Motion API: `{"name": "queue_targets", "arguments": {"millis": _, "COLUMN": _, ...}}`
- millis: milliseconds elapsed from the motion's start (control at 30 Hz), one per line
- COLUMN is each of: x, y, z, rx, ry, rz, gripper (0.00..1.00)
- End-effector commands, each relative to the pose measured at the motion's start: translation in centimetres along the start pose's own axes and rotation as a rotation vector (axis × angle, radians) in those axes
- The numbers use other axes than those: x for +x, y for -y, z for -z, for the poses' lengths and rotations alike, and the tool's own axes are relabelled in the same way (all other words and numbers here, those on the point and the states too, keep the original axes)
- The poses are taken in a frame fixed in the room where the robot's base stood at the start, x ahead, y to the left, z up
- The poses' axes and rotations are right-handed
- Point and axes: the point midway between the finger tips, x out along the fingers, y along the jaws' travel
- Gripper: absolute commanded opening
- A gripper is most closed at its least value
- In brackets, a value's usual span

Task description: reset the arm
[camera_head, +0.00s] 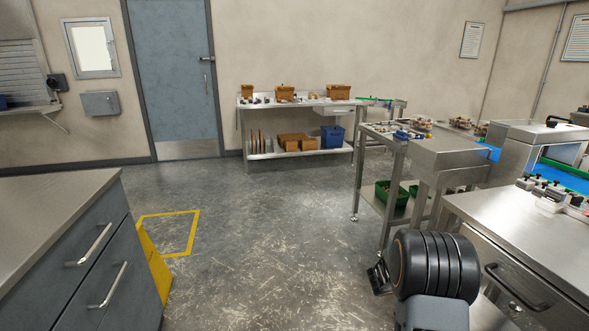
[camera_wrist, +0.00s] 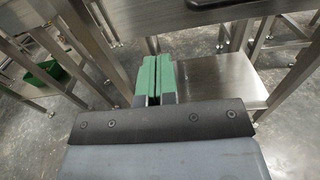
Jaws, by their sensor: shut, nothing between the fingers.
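My gripper (camera_wrist: 153,82) shows in the wrist view with its two green-padded fingers together, shut and empty. Below the fingers is the dark bracket of my wrist. In the head view my dark, ribbed arm is at the lower right, beside the front of the steel table (camera_head: 482,210). The fingers are not clearly visible there. In the wrist view, steel table legs and a low steel shelf (camera_wrist: 220,80) lie beyond the fingers.
A grey drawer cabinet (camera_head: 60,195) stands at the left. Open floor (camera_head: 250,240) lies in the middle, with a yellow-marked square. A back bench (camera_head: 300,103) holds brown boxes. A green bin (camera_head: 392,194) sits on a lower shelf, and it also shows in the wrist view (camera_wrist: 43,76).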

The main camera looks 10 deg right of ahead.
Motion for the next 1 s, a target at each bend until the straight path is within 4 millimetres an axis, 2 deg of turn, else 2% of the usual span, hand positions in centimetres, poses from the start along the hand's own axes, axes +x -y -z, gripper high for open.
{"name": "queue_targets", "arguments": {"millis": 67, "x": -0.1, "y": 1.0, "z": 1.2, "rx": 0.057, "ry": -0.059, "rz": 0.048, "gripper": 0.00}}
{"name": "queue_targets", "arguments": {"millis": 200, "x": -1.7, "y": 5.3, "z": 4.5, "rx": 0.209, "ry": -0.233, "rz": 0.254, "gripper": 0.00}}
{"name": "queue_targets", "arguments": {"millis": 267, "x": -3.4, "y": 7.2, "z": 4.0, "rx": 0.323, "ry": -0.314, "rz": 0.367, "gripper": 0.00}}
{"name": "queue_targets", "arguments": {"millis": 367, "x": -7.5, "y": 9.5, "z": 1.8, "rx": 0.546, "ry": -0.451, "rz": 0.556, "gripper": 0.00}}
{"name": "queue_targets", "arguments": {"millis": 467, "x": -12.4, "y": 10.9, "z": -1.4, "rx": 0.777, "ry": -0.588, "rz": 0.736, "gripper": 0.00}}
{"name": "queue_targets", "arguments": {"millis": 567, "x": -17.9, "y": 11.4, "z": -5.6, "rx": 1.008, "ry": -0.738, "rz": 0.907, "gripper": 0.00}}
{"name": "queue_targets", "arguments": {"millis": 600, "x": -20.2, "y": 11.4, "z": -7.5, "rx": 1.096, "ry": -0.803, "rz": 0.971, "gripper": 0.00}}
{"name": "queue_targets", "arguments": {"millis": 700, "x": -25.2, "y": 11.4, "z": -12.5, "rx": 1.275, "ry": -0.966, "rz": 1.103, "gripper": 0.00}}
{"name": "queue_targets", "arguments": {"millis": 833, "x": -30.1, "y": 11.5, "z": -18.6, "rx": 1.407, "ry": -1.156, "rz": 1.194, "gripper": 0.00}}
{"name": "queue_targets", "arguments": {"millis": 900, "x": -31.8, "y": 11.7, "z": -21.4, "rx": 1.438, "ry": -1.238, "rz": 1.200, "gripper": 0.00}}
{"name": "queue_targets", "arguments": {"millis": 1000, "x": -32.9, "y": 12.0, "z": -24.5, "rx": 1.461, "ry": -1.310, "rz": 1.162, "gripper": 0.00}}
